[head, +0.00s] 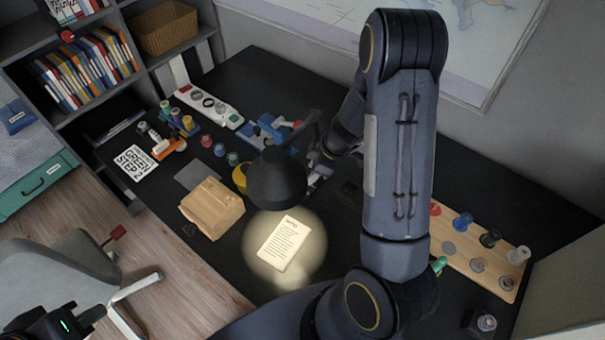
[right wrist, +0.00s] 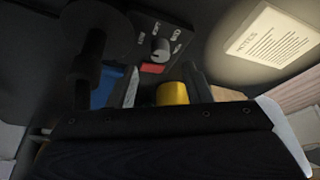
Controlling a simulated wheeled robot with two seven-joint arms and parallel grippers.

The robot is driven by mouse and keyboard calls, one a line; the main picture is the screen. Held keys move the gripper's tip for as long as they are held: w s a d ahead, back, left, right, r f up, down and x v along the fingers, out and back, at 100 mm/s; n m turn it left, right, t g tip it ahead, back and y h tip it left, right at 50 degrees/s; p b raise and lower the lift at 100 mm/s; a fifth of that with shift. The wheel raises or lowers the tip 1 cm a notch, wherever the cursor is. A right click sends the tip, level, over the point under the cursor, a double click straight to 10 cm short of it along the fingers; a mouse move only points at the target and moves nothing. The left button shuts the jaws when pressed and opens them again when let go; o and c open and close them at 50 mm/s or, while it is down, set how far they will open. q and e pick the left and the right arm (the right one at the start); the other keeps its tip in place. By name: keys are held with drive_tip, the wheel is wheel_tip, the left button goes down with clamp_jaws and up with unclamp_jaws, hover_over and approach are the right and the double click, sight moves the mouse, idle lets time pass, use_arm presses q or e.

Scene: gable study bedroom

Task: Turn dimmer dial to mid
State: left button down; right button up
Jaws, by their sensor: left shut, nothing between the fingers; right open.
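The dimmer dial (right wrist: 161,48) is a pale grey knob on a black panel (right wrist: 143,25) with white lettering in the right wrist view. Its exact pointing direction is too small to tell. A red patch (right wrist: 152,68) sits beside it. My right gripper (head: 322,163) is open behind the lamp in the head view, partly hidden by the lamp and my arm. In the right wrist view the dial lies beyond its fingers, seemingly apart from them. My left gripper (head: 92,315) is shut and empty at the lower left, away from the desk.
The black lamp shade (head: 277,178) stands close to my right gripper and lights a printed sheet (head: 284,243). A tan box (head: 212,207) lies left of it. A wooden board (head: 465,247) with knobs is right. A grey chair (head: 62,270) stands near my left gripper.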

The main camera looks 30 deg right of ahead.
drive_tip(key=shift+x, duration=2.75)
